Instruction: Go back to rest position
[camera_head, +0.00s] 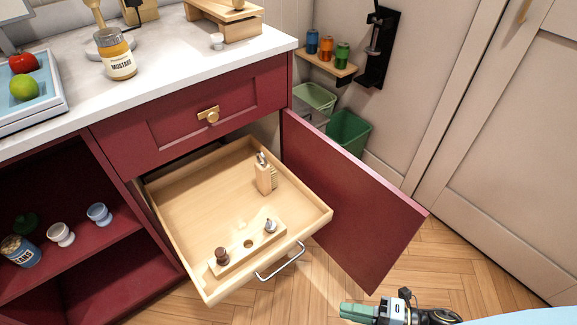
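My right gripper (352,312) shows at the bottom edge, right of centre, with its green fingers pointing left. It is in front of the open drawer and apart from its handle (281,261). Nothing shows held in it, but the gap between its fingers cannot be made out. My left gripper is out of view.
A wooden drawer (185,185) is pulled out, with a grater-like item (264,175) and a wooden holder (250,245) in it. A red cabinet door (350,205) stands open beside it. The counter (170,65) holds a mustard jar (116,55). Bare floor (460,265) lies right.

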